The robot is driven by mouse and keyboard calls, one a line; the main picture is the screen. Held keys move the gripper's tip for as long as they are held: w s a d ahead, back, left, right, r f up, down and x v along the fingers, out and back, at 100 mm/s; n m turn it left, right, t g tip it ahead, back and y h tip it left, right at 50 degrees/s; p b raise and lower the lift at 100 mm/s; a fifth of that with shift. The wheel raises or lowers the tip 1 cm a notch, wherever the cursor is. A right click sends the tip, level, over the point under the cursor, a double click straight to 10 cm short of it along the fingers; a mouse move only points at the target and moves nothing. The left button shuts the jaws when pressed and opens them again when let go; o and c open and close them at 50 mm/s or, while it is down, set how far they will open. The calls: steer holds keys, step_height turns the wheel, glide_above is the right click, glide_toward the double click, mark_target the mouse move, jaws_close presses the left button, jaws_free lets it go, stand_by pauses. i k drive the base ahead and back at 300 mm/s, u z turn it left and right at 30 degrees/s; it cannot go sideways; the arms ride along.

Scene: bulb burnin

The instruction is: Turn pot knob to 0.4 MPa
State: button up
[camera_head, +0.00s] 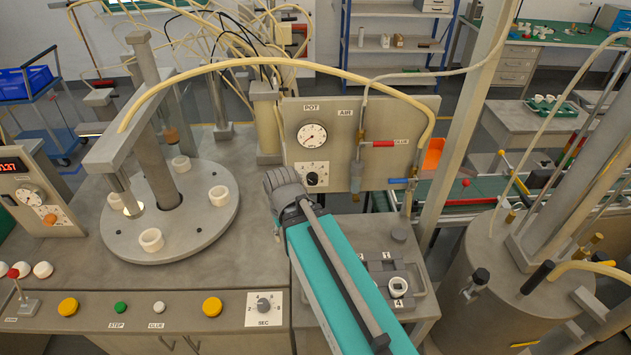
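The pot knob (312,179) is a small black dial on a white scale plate, on the grey upright panel (375,120). A round white pressure gauge (312,134) sits above it, under the label POT. The gauge needle and the scale numbers are too small to read surely. My teal arm reaches up from the bottom right, and its grey wrist end (284,182) shows just left of the knob in the picture. I cannot tell how far it is from the panel. No fingertips can be made out, and nothing held shows. The knob is mostly uncovered.
On the panel's right are an AIR fitting, a red-handled GLUE valve (383,144) and a blue-handled valve (398,181). A cream hose (300,62) arches above. The round turntable (190,243) with white rings stands left. Another knob (264,304), marked SEC, is in front.

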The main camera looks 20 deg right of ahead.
mark_target(313, 179)
steer(key=k, duration=2)
steer(key=z, duration=0.65)
steer(key=i, duration=1)
steer(key=u, duration=0.05)
